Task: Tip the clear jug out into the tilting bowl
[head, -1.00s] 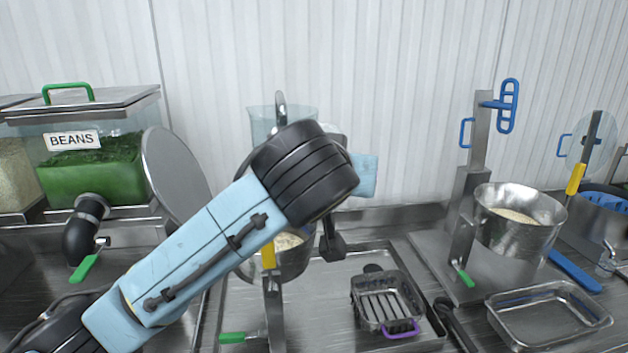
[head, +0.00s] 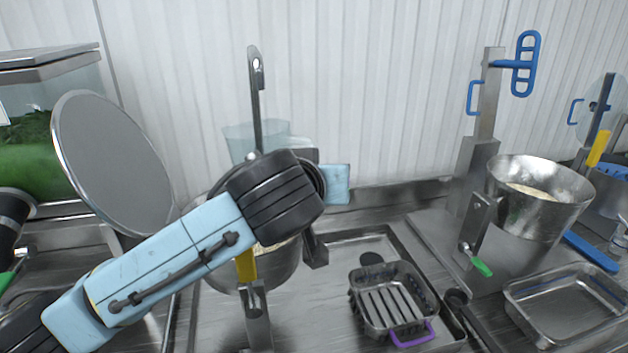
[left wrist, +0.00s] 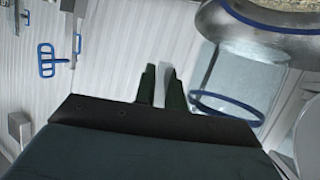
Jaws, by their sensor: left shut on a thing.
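The clear jug (head: 240,142) shows behind my left wrist, seemingly upright above the steel tilting bowl (head: 285,270). Pale grain shows inside the bowl; my arm hides part of it. In the left wrist view the clear jug (left wrist: 232,75) has a blue rim and is close beside the fingers, near the shiny steel bowl (left wrist: 225,25). My left gripper (left wrist: 160,88) is shut on what seems to be the jug's handle; the grasp itself is unclear. In the head view the fingers are hidden behind the wrist. My right gripper is not in view.
A round steel lid (head: 110,160) is at left. A slotted tray with a purple handle (head: 395,300), another steel pot (head: 535,215) and an empty tray (head: 570,305) are at right.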

